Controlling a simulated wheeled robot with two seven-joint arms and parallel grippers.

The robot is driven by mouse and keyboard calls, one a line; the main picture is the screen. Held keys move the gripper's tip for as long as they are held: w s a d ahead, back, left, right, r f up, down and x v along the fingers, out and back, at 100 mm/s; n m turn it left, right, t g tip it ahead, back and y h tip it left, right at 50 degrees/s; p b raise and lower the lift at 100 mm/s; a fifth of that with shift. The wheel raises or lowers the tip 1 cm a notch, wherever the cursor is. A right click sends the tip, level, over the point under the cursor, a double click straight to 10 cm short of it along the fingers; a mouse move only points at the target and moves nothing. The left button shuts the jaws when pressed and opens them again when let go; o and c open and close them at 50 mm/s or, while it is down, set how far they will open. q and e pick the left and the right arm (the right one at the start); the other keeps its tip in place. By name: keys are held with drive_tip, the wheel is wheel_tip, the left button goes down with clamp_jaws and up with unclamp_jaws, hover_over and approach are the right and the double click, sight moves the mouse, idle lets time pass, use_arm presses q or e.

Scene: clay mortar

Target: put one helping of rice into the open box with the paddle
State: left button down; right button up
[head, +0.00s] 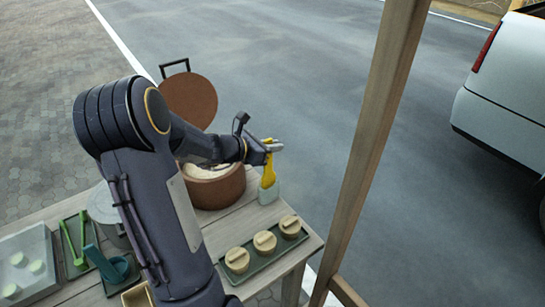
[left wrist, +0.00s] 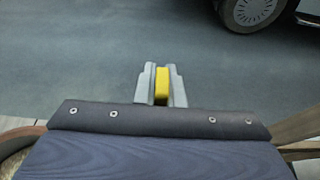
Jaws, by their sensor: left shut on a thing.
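My left gripper (head: 272,146) is shut on the yellow paddle (head: 268,176). The paddle hangs down, its lower end in or just behind a pale green holder (head: 268,193) at the table's far right edge. In the left wrist view the yellow handle (left wrist: 162,84) sits between the fingers. The brown pot (head: 222,192) of white rice (head: 207,171) is just left of the paddle, partly behind my arm. A light wooden box (head: 137,296), perhaps the open box, shows at the lower edge; my arm hides part of it. My right gripper is out of view.
A round brown lid (head: 190,100) stands up behind the pot. A dark tray (head: 262,268) with three round lidded containers lies in front. Green tongs (head: 70,243), a teal item (head: 104,264) and a grey tray (head: 42,248) are at left. A wooden post (head: 372,130) rises at right.

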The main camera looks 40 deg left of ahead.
use_arm(q)
wheel_tip(320, 180, up, 13)
drive_tip(key=p, duration=0.8)
drive_tip(key=shift+r, duration=0.2)
idle(0.4)
drive_tip(key=s+a+p, duration=0.1)
drive_tip(key=s+a, duration=0.3)
drive_tip(key=a, duration=0.5)
drive_tip(key=s+a+p, duration=0.1)
drive_tip(key=s+a, duration=0.2)
drive_tip(key=a, duration=0.6)
wheel_tip(320, 180, down, 13)
drive_tip(key=b, duration=0.9)
drive_tip(key=shift+s+a+r, duration=0.15)
drive_tip(key=shift+s+r, duration=0.05)
